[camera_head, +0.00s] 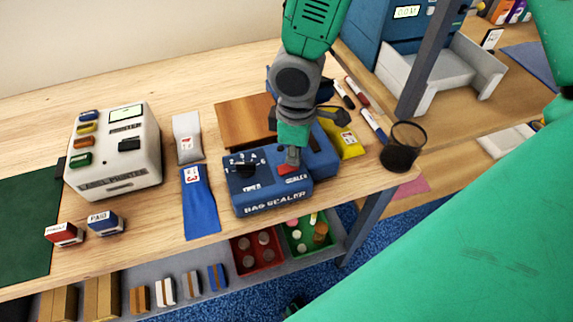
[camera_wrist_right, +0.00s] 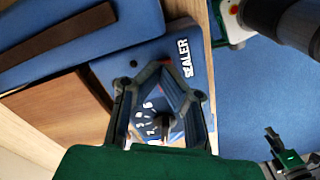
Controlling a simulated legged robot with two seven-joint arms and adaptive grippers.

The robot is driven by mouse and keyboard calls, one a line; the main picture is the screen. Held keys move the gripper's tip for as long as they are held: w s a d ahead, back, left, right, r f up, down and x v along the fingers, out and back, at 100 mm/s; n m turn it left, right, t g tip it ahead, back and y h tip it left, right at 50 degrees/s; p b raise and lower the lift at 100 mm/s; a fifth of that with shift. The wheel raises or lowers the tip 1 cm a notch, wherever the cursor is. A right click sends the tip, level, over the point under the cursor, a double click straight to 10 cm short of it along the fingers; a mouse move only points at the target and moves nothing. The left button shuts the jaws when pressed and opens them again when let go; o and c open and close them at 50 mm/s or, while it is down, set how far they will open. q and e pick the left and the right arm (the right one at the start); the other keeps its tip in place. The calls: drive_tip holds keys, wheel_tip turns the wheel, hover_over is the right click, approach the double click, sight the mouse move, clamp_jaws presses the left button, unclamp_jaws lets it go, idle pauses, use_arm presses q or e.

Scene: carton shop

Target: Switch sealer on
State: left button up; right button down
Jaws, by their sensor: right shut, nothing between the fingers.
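The blue bag sealer (camera_head: 268,207) stands near the table's front edge, with a numbered dial and a red switch (camera_head: 287,170) on its top. My right gripper (camera_head: 293,156) points down from above, shut and empty, with its tips right at the red switch. I cannot tell whether they touch it. In the right wrist view the gripper (camera_wrist_right: 164,72) is over the sealer (camera_wrist_right: 125,70), and the dial (camera_wrist_right: 150,125) shows between its linkages. The switch's position is hard to tell. My left gripper is not seen.
A white label maker (camera_head: 115,160) stands at the left, with two stamps in front. A grey and a blue pouch (camera_head: 198,205) lie left of the sealer. A brown board (camera_head: 243,122), a yellow pouch (camera_head: 350,143), markers and a black mesh cup (camera_head: 402,148) are close by.

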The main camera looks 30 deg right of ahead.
drive_tip(key=shift+a+f, duration=0.25)
drive_tip(key=shift+f, duration=0.05)
drive_tip(key=shift+f+b, duration=0.25)
drive_tip(key=shift+b, duration=0.1)
drive_tip(key=shift+d, duration=0.1)
wheel_tip(320, 180, up, 2)
drive_tip(key=shift+r+p, duration=0.15)
drive_tip(key=shift+p, duration=1.1)
wheel_tip(320, 180, up, 5)
drive_tip(key=p, duration=0.5)
